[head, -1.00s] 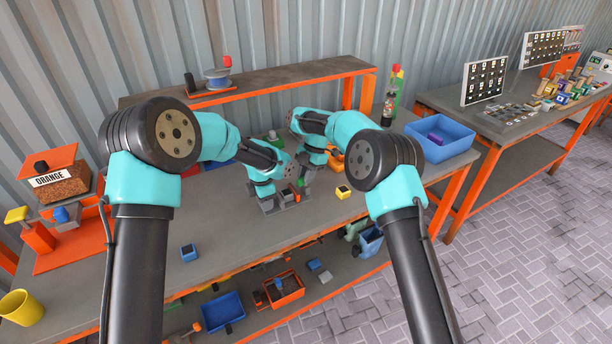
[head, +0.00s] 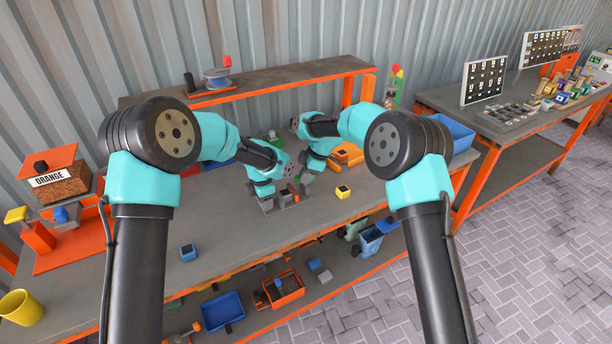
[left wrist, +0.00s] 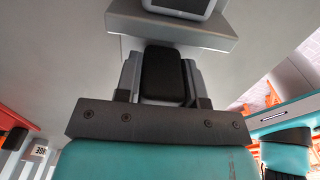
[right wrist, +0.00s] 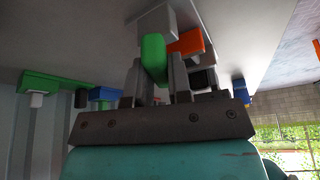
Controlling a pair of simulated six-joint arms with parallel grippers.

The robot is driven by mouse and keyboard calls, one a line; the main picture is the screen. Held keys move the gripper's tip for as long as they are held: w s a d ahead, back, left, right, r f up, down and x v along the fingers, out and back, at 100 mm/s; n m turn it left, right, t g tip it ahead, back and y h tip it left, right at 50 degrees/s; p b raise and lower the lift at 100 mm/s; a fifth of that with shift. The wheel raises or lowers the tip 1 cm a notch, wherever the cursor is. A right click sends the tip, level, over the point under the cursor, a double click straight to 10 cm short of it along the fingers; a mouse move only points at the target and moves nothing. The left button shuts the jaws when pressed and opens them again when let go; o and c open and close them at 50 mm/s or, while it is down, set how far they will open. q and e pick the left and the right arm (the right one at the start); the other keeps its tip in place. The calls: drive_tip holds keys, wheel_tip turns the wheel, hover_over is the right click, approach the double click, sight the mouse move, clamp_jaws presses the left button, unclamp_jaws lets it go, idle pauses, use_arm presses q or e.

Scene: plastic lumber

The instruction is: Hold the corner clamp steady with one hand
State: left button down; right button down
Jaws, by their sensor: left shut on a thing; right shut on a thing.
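The corner clamp (head: 268,207) appears as small grey parts low on the bench, mostly hidden under my grippers. In the left wrist view my left gripper (left wrist: 163,72) is shut on a black block-shaped grip (left wrist: 163,74), with a grey bar (left wrist: 170,30) just beyond it. In the right wrist view my right gripper (right wrist: 154,70) is shut on a green handle (right wrist: 153,55). A grey block (right wrist: 153,22) and an orange piece (right wrist: 187,42) are beyond it. In the head view my left gripper (head: 276,196) and right gripper (head: 305,186) are side by side; how the held parts join is hidden.
A yellow-and-black block (head: 343,192) lies right of the grippers, and a blue block (head: 188,253) lies front left. Orange parts (head: 347,154) stand behind on the right. A blue bin (head: 452,136) sits at the right end. The front middle of the bench is clear.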

drive_tip(key=shift+m, duration=0.5)
drive_tip(key=shift+t, duration=0.3)
drive_tip(key=c, duration=1)
unclamp_jaws()
drive_tip(key=shift+c, duration=0.2)
drive_tip(key=shift+r, duration=0.1)
drive_tip(key=v, duration=1.1)
drive_tip(key=shift+d+r, duration=0.25)
drive_tip(key=shift+r, duration=0.1)
